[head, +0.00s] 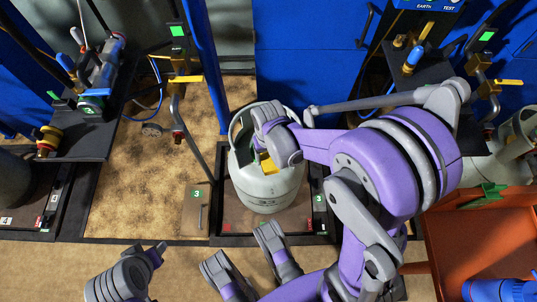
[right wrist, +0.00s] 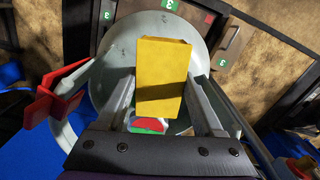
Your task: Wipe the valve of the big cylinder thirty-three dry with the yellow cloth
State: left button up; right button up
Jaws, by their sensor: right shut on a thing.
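The big cylinder (head: 262,188) is pale grey, marked 33, and stands upright on a scale. Its round collar shows in the right wrist view (right wrist: 110,60). My right gripper (head: 270,150) is over the collar, and its hand hides much of the cylinder's top. In the right wrist view its fingers (right wrist: 161,92) are shut on the yellow cloth (right wrist: 162,60), inside the collar. The cloth (head: 268,166) shows a little in the head view. The valve is hidden; I cannot tell whether the cloth touches it. My left gripper (head: 155,254) is low at the left, its fingers unclear.
The scale platform (head: 235,217) has a dark frame. A blue post (head: 207,70) and a hose with brass fittings (head: 180,105) stand behind left. An orange-red tray (head: 470,250) is at right. A red part (right wrist: 58,95) is beside the collar.

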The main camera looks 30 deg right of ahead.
jog(key=shift+w+d+r, duration=0.1)
jog(key=shift+w+d, duration=0.05)
jog(key=shift+w, duration=0.35)
jog(key=shift+w+d, duration=0.15)
jog(key=shift+w, duration=0.3)
jog(key=shift+s, duration=0.1)
jog(key=shift+s+a+r, duration=0.1)
jog(key=shift+s+a, duration=0.15)
jog(key=shift+s, duration=0.45)
jog(key=shift+r+p, duration=0.9)
jog(key=shift+r, duration=0.2)
jog(key=s+a+r+p, duration=0.2)
jog(key=s+a, duration=0.3)
jog(key=s, duration=0.3)
jog(key=shift+s+a+r+p, duration=0.2)
jog(key=shift+s+r+p, duration=0.1)
jog(key=shift+s+r, duration=0.1)
jog(key=shift+w, duration=0.1)
